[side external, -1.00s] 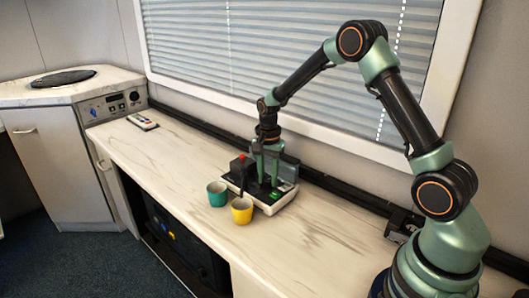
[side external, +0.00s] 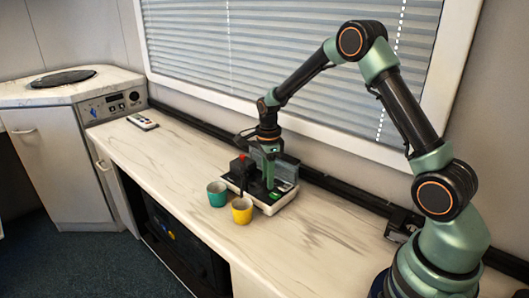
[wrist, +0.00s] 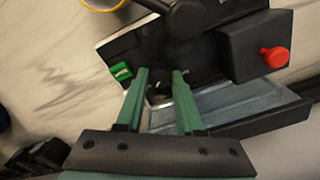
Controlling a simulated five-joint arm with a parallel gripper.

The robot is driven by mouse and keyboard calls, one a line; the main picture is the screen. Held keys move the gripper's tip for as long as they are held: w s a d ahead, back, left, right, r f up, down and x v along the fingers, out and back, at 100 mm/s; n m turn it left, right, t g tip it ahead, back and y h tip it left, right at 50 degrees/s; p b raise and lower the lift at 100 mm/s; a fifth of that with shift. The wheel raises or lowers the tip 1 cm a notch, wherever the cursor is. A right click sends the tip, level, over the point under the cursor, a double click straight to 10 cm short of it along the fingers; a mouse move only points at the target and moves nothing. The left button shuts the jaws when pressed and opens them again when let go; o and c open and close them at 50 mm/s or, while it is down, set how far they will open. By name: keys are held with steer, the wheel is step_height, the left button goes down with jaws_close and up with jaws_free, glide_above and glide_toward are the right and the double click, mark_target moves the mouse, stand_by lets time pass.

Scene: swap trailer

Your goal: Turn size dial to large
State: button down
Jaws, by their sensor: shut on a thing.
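The small coffee machine (side external: 263,206) stands on the counter below my gripper (side external: 268,186). In the wrist view its dark top panel (wrist: 128,47) carries a green rocker switch (wrist: 121,71) left of my fingers. A small dark dial (wrist: 158,87) with a light mark shows between the two green fingers of my gripper (wrist: 161,74). The fingers are closed on the sides of the dial, with a gap the dial's width between them. The dial's size markings are too small or hidden to read. In the side view my gripper hides the dial.
A red button (wrist: 274,57) sits on a black block right of my fingers. A teal cup (side external: 217,194) and a yellow cup (side external: 242,210) stand close in front of the machine. A remote (side external: 142,121) lies farther left. The counter (side external: 320,235) right of the machine is clear.

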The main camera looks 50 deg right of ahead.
steer(key=shift+m, duration=0.4)
